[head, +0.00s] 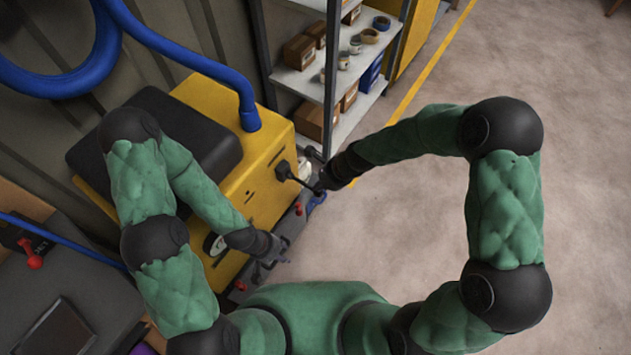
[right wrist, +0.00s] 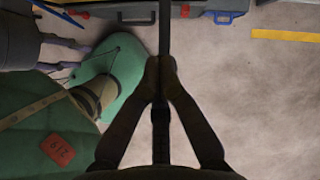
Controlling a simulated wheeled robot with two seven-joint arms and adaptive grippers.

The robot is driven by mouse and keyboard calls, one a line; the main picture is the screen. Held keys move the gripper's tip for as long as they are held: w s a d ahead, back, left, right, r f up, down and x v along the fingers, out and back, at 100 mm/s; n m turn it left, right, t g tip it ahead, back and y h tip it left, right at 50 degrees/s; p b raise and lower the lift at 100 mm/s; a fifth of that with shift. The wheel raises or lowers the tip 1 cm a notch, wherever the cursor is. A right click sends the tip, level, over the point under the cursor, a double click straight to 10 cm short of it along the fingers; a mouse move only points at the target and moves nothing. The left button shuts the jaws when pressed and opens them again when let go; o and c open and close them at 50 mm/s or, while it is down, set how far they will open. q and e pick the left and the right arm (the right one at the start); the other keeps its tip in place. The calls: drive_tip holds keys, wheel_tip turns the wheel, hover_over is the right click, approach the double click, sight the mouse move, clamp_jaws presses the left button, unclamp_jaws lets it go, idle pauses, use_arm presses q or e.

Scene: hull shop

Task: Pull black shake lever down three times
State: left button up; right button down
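The black shake lever (head: 299,181) sticks out from the front of the yellow machine (head: 265,190) in the head view, sloping slightly down toward its outer end. My right gripper (head: 320,187) is at that outer end. In the right wrist view, the fingers of my right gripper (right wrist: 161,72) close together around the dark lever bar (right wrist: 164,25), which runs up out of the picture. My left gripper (head: 281,254) is lower, in front of the machine, with its fingers apart and nothing seen between them. It also shows in the right wrist view (right wrist: 82,55).
A blue hose (head: 246,95) runs to the machine's top, beside a black cover (head: 190,135). Shelves (head: 308,78) with boxes and cans stand behind. A dark bench (head: 75,290) is at lower left. Open floor (head: 590,150) lies to the right.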

sight(308, 185)
drive_tip(key=shift+s+d+f+b, duration=0.25)
drive_tip(key=shift+f+b, duration=0.2)
drive_tip(key=shift+f, duration=0.15)
idle(0.6)
idle(0.5)
drive_tip(key=shift+w+a+r+p, duration=0.2)
drive_tip(key=shift+r+p, duration=0.3)
drive_tip(key=shift+p, duration=0.15)
drive_tip(key=shift+w+a+r+p, duration=0.25)
drive_tip(key=shift+a+r+p, duration=0.2)
drive_tip(key=shift+p, duration=0.2)
drive_tip(key=shift+w+a+r+p, duration=0.2)
drive_tip(key=shift+r+p, duration=0.5)
drive_tip(key=shift+p, duration=0.2)
drive_tip(key=shift+w+a+r+p, duration=0.2)
drive_tip(key=shift+r+p, duration=0.45)
drive_tip(key=shift+p, duration=0.3)
drive_tip(key=shift+w+a+r+p, duration=0.15)
drive_tip(key=shift+a+r+p, duration=0.05)
drive_tip(key=shift+r+p, duration=0.6)
drive_tip(key=shift+f, duration=0.1)
drive_tip(key=r+p, duration=0.1)
drive_tip(key=p, duration=0.1)
drive_tip(key=a+r+p, duration=0.1)
drive_tip(key=r+p, duration=0.1)
drive_tip(key=w+r+p, duration=0.1)
drive_tip(key=p, duration=0.1)
drive_tip(key=shift+a+r, duration=0.2)
drive_tip(key=shift+r, duration=0.15)
